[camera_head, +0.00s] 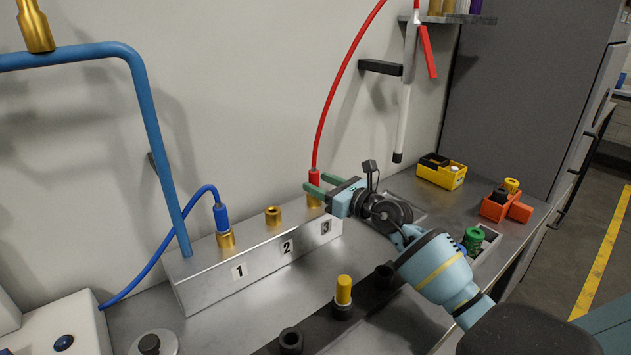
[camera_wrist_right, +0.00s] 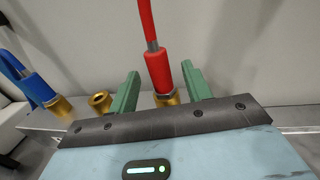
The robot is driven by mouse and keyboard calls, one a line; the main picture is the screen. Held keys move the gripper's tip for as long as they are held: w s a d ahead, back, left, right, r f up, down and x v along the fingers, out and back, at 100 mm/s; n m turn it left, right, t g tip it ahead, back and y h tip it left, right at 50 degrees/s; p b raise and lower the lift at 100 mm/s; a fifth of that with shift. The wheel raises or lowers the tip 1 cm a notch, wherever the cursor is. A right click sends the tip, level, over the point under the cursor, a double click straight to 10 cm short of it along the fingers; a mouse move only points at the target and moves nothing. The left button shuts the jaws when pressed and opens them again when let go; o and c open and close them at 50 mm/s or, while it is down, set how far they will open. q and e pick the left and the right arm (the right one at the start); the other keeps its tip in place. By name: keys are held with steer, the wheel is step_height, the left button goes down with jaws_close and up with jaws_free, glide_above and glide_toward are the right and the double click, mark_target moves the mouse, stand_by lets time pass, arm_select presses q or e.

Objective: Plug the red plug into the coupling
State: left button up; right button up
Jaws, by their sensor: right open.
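The red plug (camera_head: 314,177) stands upright on the end of a red hose at the brass coupling (camera_head: 313,201) marked 3. In the right wrist view the red plug (camera_wrist_right: 158,72) meets the top of that coupling (camera_wrist_right: 167,99); how deep it sits is hard to tell. My right gripper (camera_head: 315,184) is open, with its green fingers on either side of the plug and a visible gap to them. The fingers partly hide the plug's lower end in the head view. My left gripper is not in view.
The metal block (camera_head: 205,279) also carries the bare coupling 2 (camera_head: 273,216) and coupling 1 with a blue plug (camera_head: 221,217). A blue pipe (camera_head: 160,150) rises at left. Yellow (camera_head: 441,176) and orange (camera_head: 497,208) bins stand right. A yellow-topped piece (camera_head: 343,290) stands in front.

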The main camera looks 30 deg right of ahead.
steer(key=v, duration=0.5)
steer(key=shift+s, duration=0.15)
stand_by(0.8)
